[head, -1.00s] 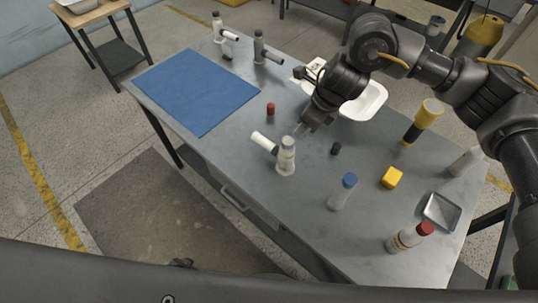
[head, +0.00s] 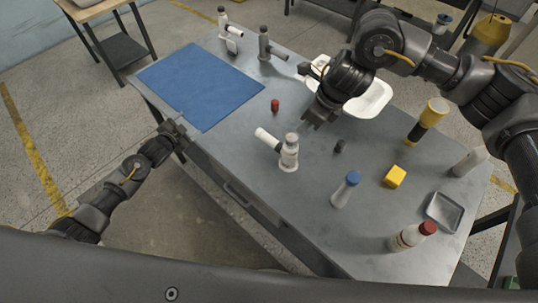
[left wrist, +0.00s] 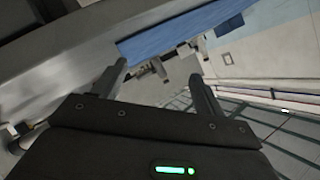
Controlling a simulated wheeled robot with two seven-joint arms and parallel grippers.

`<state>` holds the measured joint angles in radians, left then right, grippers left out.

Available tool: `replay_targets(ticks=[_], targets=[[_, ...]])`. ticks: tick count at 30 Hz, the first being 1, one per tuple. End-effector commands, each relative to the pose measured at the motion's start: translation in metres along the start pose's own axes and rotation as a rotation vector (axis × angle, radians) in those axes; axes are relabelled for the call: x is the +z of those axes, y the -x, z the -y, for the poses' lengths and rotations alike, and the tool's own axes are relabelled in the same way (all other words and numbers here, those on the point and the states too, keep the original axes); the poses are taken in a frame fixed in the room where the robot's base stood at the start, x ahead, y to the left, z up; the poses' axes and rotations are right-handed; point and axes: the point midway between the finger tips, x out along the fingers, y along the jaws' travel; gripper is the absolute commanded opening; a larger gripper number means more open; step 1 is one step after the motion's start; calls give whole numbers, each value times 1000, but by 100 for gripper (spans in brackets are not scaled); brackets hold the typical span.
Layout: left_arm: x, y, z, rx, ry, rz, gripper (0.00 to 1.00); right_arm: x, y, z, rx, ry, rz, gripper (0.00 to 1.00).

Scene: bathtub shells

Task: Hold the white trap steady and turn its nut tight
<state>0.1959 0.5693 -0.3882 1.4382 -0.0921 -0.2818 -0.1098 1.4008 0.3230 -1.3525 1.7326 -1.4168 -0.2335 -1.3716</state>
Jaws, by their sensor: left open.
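The white trap (head: 289,160) stands upright near the middle of the grey table, its white side pipe (head: 266,139) pointing up and left. A greyish collar, which may be the nut, sits near its top (head: 291,139). My right gripper (head: 310,126) hangs just behind and right of the trap's top; whether it touches is unclear, and its jaw opening is too small to tell. My left gripper (head: 180,127) is open and empty at the table's left edge, near the blue mat's front corner. Its spread fingers also show in the left wrist view (left wrist: 160,82).
The blue mat (head: 200,85) covers the far left of the table. Two other pipe fittings (head: 224,28) (head: 264,44) stand behind it. A red cap (head: 275,105), dark cap (head: 339,146), blue-capped bottle (head: 345,190), yellow block (head: 395,177) and white basin (head: 375,101) surround the trap.

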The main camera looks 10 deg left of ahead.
Motion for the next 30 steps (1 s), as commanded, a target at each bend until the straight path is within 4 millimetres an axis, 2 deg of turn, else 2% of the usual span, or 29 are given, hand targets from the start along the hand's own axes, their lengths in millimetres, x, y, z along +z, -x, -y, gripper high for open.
replay_targets(ticks=[1, 3, 9, 12, 15, 21, 26, 30], targets=[[-25, 0, -18, 36, 39, -37, 72, 0, 0, 0, 0, 0, 0, 36], [-58, 3, -48, 100, 102, -80, 72, 0, 0, 0, 0, 0, 0, 36], [-146, 30, -131, 294, 268, -179, 72, 0, 0, 0, 0, 0, 0, 36], [-181, 50, -165, 384, 337, -209, 72, 0, 0, 0, 0, 0, 0, 36], [-208, 69, -192, 460, 390, -228, 72, 0, 0, 0, 0, 0, 0, 36], [-236, 95, -222, 551, 453, -243, 72, 0, 0, 0, 0, 0, 0, 36], [-242, 101, -228, 571, 467, -244, 72, 0, 0, 0, 0, 0, 0, 36], [-244, 98, -230, 571, 468, -244, 72, 0, 0, 0, 0, 0, 0, 36]])
